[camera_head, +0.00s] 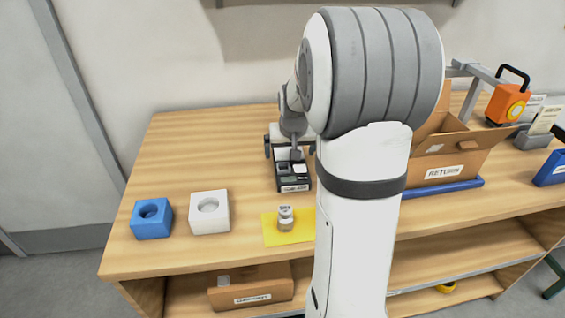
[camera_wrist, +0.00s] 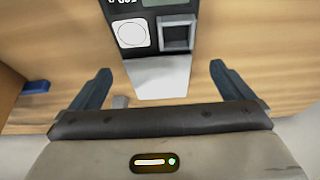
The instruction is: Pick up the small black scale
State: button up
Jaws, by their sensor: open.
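The small black scale (camera_head: 292,184) stands on the wooden table, its labelled front facing the near edge. In the wrist view the scale (camera_wrist: 154,48) is upside down at the top, with a white round button, a dark square beside it and a pale silver plate. My gripper (camera_head: 290,147) is over the back part of the scale, one dark finger on each side. In the wrist view the gripper (camera_wrist: 159,80) is open, with the pale plate between its fingers and gaps on both sides. My arm hides part of the table to the right.
A small jar (camera_head: 285,218) stands on a yellow mat (camera_head: 271,236) in front of the scale. A white block (camera_head: 222,224) and a blue block (camera_head: 152,230) with round holes are at left. An open cardboard box (camera_head: 463,157) is at right. The table's left back is clear.

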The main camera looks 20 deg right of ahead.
aim_at(290, 163)
jog(key=x, duration=0.5)
jog(key=shift+w+d+f, duration=0.2)
jog(key=shift+w, duration=0.1)
jog(key=c, duration=1.1)
